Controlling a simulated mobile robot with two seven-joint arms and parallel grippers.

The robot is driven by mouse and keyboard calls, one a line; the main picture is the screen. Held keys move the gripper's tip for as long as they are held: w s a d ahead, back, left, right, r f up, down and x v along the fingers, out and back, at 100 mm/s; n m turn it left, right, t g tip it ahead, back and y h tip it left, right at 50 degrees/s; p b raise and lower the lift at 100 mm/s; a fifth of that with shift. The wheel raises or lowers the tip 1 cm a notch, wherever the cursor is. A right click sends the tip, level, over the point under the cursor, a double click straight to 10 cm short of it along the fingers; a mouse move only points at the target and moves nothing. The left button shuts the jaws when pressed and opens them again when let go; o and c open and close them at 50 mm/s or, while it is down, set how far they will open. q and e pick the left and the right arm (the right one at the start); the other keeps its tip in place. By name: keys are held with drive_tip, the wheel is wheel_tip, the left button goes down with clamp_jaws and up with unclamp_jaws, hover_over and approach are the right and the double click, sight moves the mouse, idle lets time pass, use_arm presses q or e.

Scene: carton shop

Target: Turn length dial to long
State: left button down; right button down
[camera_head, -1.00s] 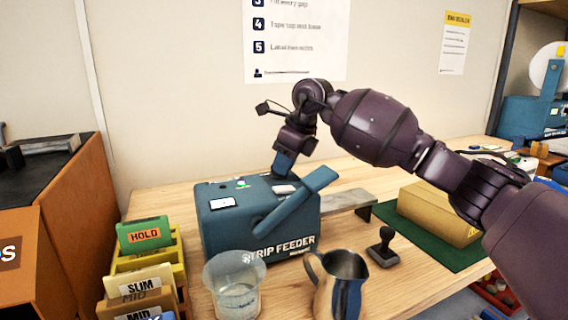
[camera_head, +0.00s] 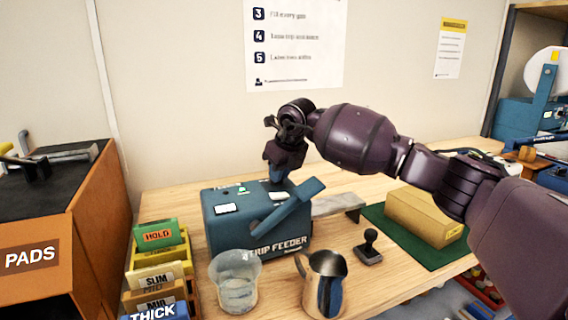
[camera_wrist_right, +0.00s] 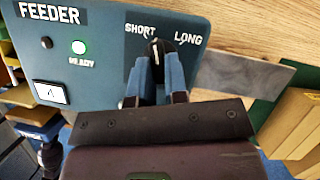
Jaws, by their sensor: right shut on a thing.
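The blue strip feeder (camera_head: 232,243) stands on the wooden bench in the head view. In the right wrist view its top panel (camera_wrist_right: 105,50) shows a green light, a small display, and the labels SHORT and LONG. The dark length dial (camera_wrist_right: 155,47) sits between these labels, and its pale mark points roughly up the picture, between the two words. My right gripper (camera_wrist_right: 160,75) has its blue fingers closed on either side of the dial. In the head view my right gripper (camera_head: 278,174) reaches down onto the feeder's top, and the dial is hidden there. My left gripper is in neither view.
A clear beaker (camera_head: 236,283) and a metal jug (camera_head: 325,287) stand in front of the feeder. A black stamp (camera_head: 369,247) and a yellow carton (camera_head: 425,214) on a green mat are to the right. Card holders (camera_head: 158,255) stand left. A blue lever (camera_head: 285,207) sticks up from the feeder.

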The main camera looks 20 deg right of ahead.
drive_tip(key=m+p, duration=0.1)
drive_tip(key=r+m+h+p, duration=0.1)
drive_tip(key=m, duration=0.1)
drive_tip(key=shift+s+a+p, duration=0.15)
drive_tip(key=shift+p, duration=0.15)
drive_tip(key=shift+a+f+m+h+p, duration=0.1)
drive_tip(key=shift+m+h+p, duration=0.3)
drive_tip(key=shift+m+p, duration=0.4)
drive_tip(key=shift+a+m+h+p, duration=0.1)
drive_tip(key=shift+m+h+p, duration=0.3)
drive_tip(key=shift+m+p, duration=0.45)
drive_tip(key=m, duration=0.1)
drive_tip(key=m+h+p, duration=0.1)
drive_tip(key=m, duration=0.1)
drive_tip(key=shift+a+f, duration=0.1)
drive_tip(key=shift+f, duration=0.1)
drive_tip(key=shift+w+f+m+h+p, duration=0.2)
drive_tip(key=shift+m+h+p, duration=0.15)
drive_tip(key=shift+m, duration=0.6)
drive_tip(key=shift+a+m+g, duration=0.1)
drive_tip(key=shift+m+g, duration=0.2)
drive_tip(key=shift+g, duration=0.1)
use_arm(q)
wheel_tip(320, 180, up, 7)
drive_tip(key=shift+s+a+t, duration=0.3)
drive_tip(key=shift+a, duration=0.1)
use_arm(e)
drive_tip(key=shift+m+h, duration=0.25)
drive_tip(key=shift+m, duration=0.35)
